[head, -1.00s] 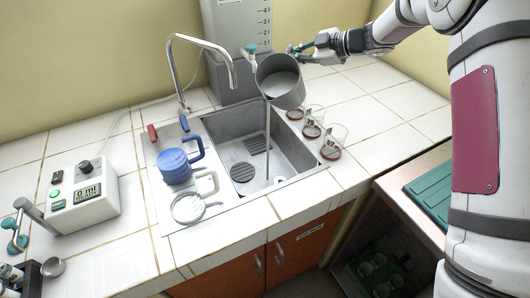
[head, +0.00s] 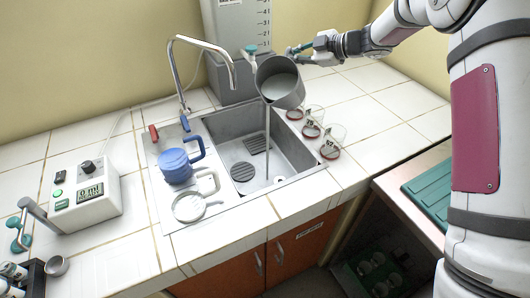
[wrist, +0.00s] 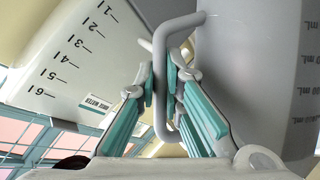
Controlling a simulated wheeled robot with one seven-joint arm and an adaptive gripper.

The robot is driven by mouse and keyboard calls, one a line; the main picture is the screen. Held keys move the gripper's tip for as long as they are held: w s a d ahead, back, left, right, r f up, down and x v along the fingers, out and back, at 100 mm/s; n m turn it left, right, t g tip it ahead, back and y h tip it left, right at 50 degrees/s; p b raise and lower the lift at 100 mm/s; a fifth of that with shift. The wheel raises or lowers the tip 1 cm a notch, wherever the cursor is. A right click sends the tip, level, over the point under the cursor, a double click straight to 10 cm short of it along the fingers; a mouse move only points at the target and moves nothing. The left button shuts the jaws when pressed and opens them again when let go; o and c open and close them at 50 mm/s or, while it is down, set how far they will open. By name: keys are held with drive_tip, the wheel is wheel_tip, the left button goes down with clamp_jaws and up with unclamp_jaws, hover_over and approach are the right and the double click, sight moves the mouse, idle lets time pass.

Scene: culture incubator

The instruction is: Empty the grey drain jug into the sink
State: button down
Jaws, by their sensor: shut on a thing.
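The grey drain jug (head: 281,88) is held tilted above the sink in the head view, its mouth facing the camera and down to the left. Pale liquid shows inside it, and a thin stream falls from its lip into the grey sink basin (head: 293,158). My gripper (head: 297,49) is shut on the jug's handle. In the wrist view the teal fingers of my gripper (wrist: 174,100) close around the grey handle, and the jug's marked wall (wrist: 250,60) fills the right side.
A blue jug (head: 176,165) and a clear jug (head: 192,206) stand on the drainboard left of the basin, near the tap (head: 205,48). Several small glass beakers (head: 332,142) line the right edge. A large graduated tank (head: 228,40) stands behind. A dispenser (head: 85,190) sits left.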

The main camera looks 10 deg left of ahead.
drive_tip(key=shift+s+a+r+n+t+p, duration=0.2)
drive_tip(key=shift+s+r+n+t+p, duration=0.25)
drive_tip(key=shift+p, duration=0.4)
drive_tip(key=shift+s+a+r+n+t+p, duration=0.15)
drive_tip(key=shift+s+n+t+p, duration=0.1)
drive_tip(key=shift+s+n+p, duration=0.4)
idle(3.5)
drive_tip(key=shift+s+a+r+n+t+p, duration=0.15)
drive_tip(key=shift+s+a+n+t+p, duration=0.25)
drive_tip(key=shift+p, duration=0.95)
idle(1.6)
